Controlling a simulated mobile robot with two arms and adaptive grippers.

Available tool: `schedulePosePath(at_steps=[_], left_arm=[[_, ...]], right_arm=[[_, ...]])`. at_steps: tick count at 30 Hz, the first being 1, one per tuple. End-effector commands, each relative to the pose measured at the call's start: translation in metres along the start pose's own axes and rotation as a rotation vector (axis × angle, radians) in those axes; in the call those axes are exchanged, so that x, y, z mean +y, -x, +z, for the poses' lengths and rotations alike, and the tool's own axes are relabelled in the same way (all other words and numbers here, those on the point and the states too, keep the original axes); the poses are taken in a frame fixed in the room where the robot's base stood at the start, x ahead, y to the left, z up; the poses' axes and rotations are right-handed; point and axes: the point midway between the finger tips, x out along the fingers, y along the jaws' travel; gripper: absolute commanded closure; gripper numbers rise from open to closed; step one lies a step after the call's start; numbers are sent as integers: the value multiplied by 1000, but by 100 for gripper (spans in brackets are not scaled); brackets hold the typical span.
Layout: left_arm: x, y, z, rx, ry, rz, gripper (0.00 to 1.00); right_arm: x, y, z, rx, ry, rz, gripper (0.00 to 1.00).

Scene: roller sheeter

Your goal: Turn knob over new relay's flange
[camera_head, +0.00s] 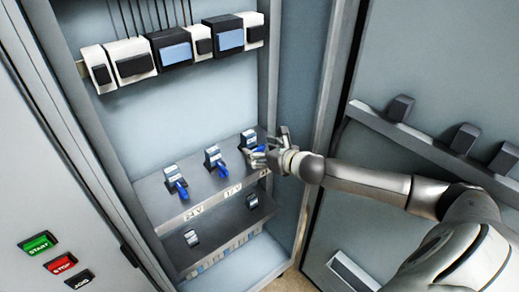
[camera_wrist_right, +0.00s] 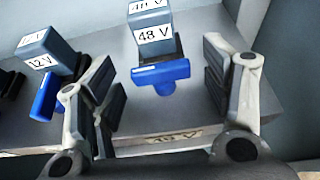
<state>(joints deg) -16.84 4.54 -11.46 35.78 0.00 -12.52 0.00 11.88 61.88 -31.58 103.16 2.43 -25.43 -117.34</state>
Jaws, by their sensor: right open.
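The relay labelled 48 V (camera_wrist_right: 152,38) stands at the right end of the upper shelf; it also shows in the head view (camera_head: 248,138). Its blue knob (camera_wrist_right: 160,74) lies crosswise at the relay's front foot. The flange is mostly hidden, and I cannot tell whether the knob overlaps it. My right gripper (camera_head: 268,152) is at this relay. In the wrist view the right gripper (camera_wrist_right: 158,82) is open, with one finger on each side of the blue knob and visible gaps between. My left gripper is not in view.
A 12 V relay (camera_wrist_right: 50,50) with a blue knob (camera_wrist_right: 46,97) stands left of the gripper. Another relay (camera_head: 171,171) is farther left. The lower shelf (camera_head: 215,238) holds two relays. The cabinet's right frame post (camera_head: 272,80) is close to my right gripper.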

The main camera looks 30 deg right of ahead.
Motion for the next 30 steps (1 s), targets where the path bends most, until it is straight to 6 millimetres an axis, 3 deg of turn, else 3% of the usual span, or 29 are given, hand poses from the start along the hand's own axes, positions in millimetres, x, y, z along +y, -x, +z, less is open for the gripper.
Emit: schedulePosePath(at_steps=[5,16,30], left_arm=[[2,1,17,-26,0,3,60],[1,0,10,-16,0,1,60],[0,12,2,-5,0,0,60]], right_arm=[[0,0,1,-1,0,0,29],[0,0,0,-1,-1,0,74],[5,0,3,-2,-59,-131,74]])
